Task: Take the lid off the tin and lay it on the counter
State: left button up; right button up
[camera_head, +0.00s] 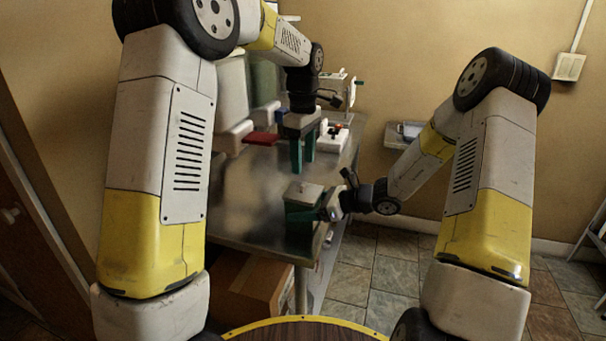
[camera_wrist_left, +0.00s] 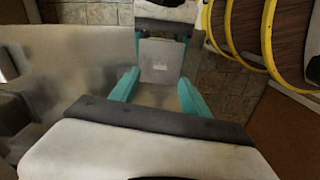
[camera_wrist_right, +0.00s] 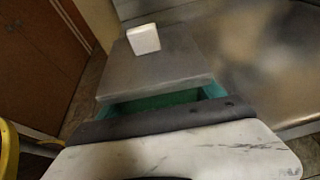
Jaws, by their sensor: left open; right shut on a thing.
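The tin (camera_head: 299,222) is a green box near the front right corner of the metal counter (camera_head: 238,205). Its flat grey lid (camera_head: 300,190) is on top. The right wrist view shows the lid (camera_wrist_right: 165,65) with a small white knob (camera_wrist_right: 144,38) and the green tin wall (camera_wrist_right: 160,102) under it. My right gripper (camera_head: 322,213) is shut on the tin from the right side. My left gripper (camera_head: 302,170) is open, pointing down above the lid and apart from it. In the left wrist view the lid (camera_wrist_left: 160,62) appears between its fingers.
Pale containers (camera_head: 232,95), a red item (camera_head: 260,138) and a white device (camera_head: 333,137) stand at the back of the counter. A cardboard box (camera_head: 250,288) is below the counter. The counter left of the tin is clear.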

aim_at(303, 183)
pick_arm(q)
jog(key=shift+r+m, duration=0.3)
jog(key=shift+m, duration=0.6)
jog(key=c, duration=0.3)
notch_tip(303, 183, up, 4)
jog(key=r+m, duration=0.1)
jog(key=m, duration=1.4)
jog(key=shift+c, duration=0.2)
notch_tip(303, 183, down, 12)
jog(key=shift+f, duration=0.25)
grip_shut()
jog(key=shift+r, duration=0.15)
